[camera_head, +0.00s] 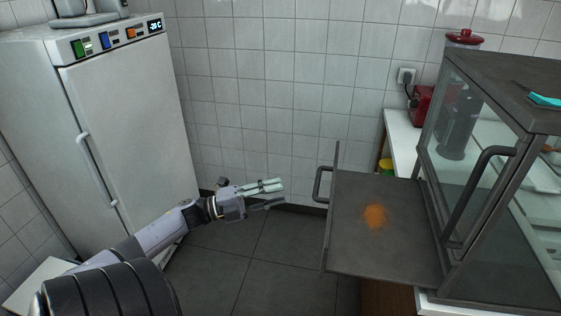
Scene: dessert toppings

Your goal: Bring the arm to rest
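My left arm comes in from the lower left and reaches toward the middle of the view. Its gripper (268,193) hangs in the air over the dark floor, in front of the tiled wall. Its two fingers are apart and nothing shows between them, so it is open and empty. It is left of the dark open door panel (375,245) and does not touch it. My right gripper is not in view.
A white freezer (125,130) with its door shut stands at the left. A glass display case (470,150) stands on a white counter (399,140) at the right. Its panel juts out at the middle right, with an orange powdery patch (375,215). Floor (255,255) between is clear.

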